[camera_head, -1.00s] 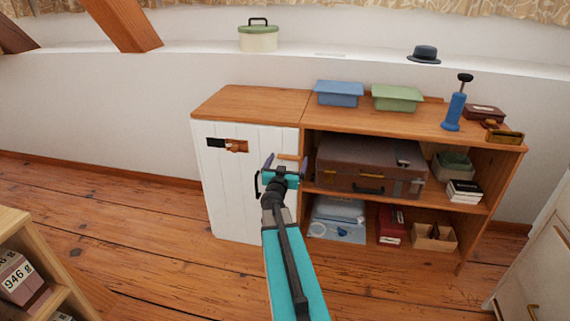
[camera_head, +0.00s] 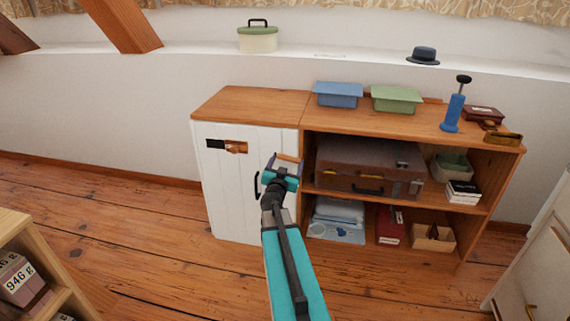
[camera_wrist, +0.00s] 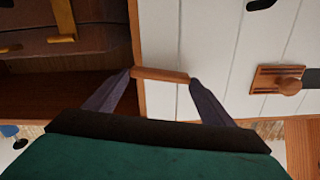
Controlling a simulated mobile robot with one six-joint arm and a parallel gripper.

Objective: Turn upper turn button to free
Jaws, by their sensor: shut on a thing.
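The upper turn button (camera_head: 288,158) is a small wooden bar near the right edge of the white cabinet door (camera_head: 226,190). It lies about level, reaching from the door across the wooden frame edge. My gripper (camera_head: 285,163) is in front of it with a finger at each end. In the wrist view the turn button (camera_wrist: 160,75) spans between the fingertips, and my gripper (camera_wrist: 160,82) is shut on it. The door is closed. No lower turn button can be made out; my arm covers part of the door's right edge.
A dark and wooden latch (camera_head: 228,146) sits at the door's upper left. A black handle (camera_head: 257,186) is just left of my gripper. Open shelves with a brown suitcase (camera_head: 365,168) are right of the door. The floor (camera_head: 130,225) at left is clear.

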